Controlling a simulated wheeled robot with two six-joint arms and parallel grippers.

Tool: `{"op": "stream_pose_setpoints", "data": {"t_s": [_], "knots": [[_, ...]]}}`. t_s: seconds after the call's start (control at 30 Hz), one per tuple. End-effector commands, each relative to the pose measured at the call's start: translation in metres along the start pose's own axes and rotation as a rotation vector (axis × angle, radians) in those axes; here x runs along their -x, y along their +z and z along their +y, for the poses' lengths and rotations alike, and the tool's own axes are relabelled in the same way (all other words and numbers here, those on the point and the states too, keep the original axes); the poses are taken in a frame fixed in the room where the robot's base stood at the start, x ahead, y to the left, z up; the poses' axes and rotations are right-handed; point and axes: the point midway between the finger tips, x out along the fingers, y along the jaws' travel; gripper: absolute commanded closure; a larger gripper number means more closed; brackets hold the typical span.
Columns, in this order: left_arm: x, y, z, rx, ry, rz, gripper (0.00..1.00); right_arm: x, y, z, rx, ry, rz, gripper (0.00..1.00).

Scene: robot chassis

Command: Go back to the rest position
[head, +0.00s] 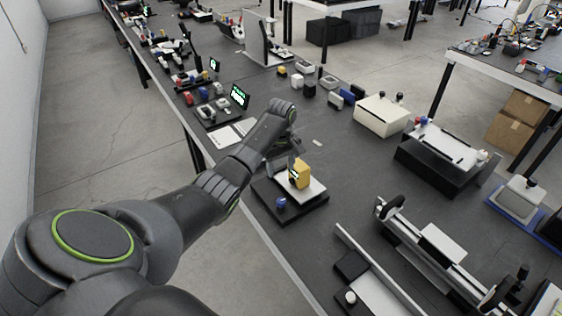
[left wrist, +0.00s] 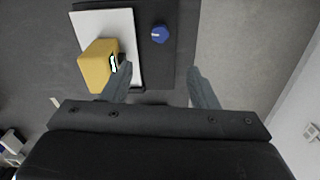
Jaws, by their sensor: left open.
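My left arm reaches in from the left in the head view, with its left gripper (head: 283,163) over the dark table. In the left wrist view the left gripper (left wrist: 160,88) shows two fingers spread apart with nothing between them. A yellow block (head: 299,174) stands on a white plate on a black base, just beside the fingers. The block also shows in the left wrist view (left wrist: 97,66), left of the fingers, with one finger near its edge; I cannot tell whether they touch. My right gripper is in neither view.
The black base (head: 310,211) has a blue knob (head: 281,203) near its front corner. A small dark screen (head: 240,96) and a white keypad stand behind my arm. Several small blocks and a cream box (head: 381,115) lie farther back. A rail device (head: 440,245) lies at the right.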

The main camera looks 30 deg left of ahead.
Motion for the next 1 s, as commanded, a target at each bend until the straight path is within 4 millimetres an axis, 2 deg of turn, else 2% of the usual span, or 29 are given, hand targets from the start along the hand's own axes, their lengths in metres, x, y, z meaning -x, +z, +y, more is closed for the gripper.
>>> {"op": "stream_pose_setpoints", "data": {"t_s": [0.1,0.23,0.77,0.87,1.0], "knots": [[0.013,-0.001,0.000,0.000,0.002,0.002,0.46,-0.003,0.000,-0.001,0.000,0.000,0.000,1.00],[0.020,-0.001,0.000,0.000,0.001,0.002,0.46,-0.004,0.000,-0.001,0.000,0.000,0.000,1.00],[0.020,0.000,0.000,-0.001,0.001,0.001,0.46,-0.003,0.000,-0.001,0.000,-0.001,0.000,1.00],[0.013,0.004,-0.004,-0.022,-0.001,0.006,0.46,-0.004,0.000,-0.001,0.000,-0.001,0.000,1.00],[-0.018,0.023,-0.023,-0.127,-0.002,0.031,0.46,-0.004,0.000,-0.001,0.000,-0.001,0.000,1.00]]}}
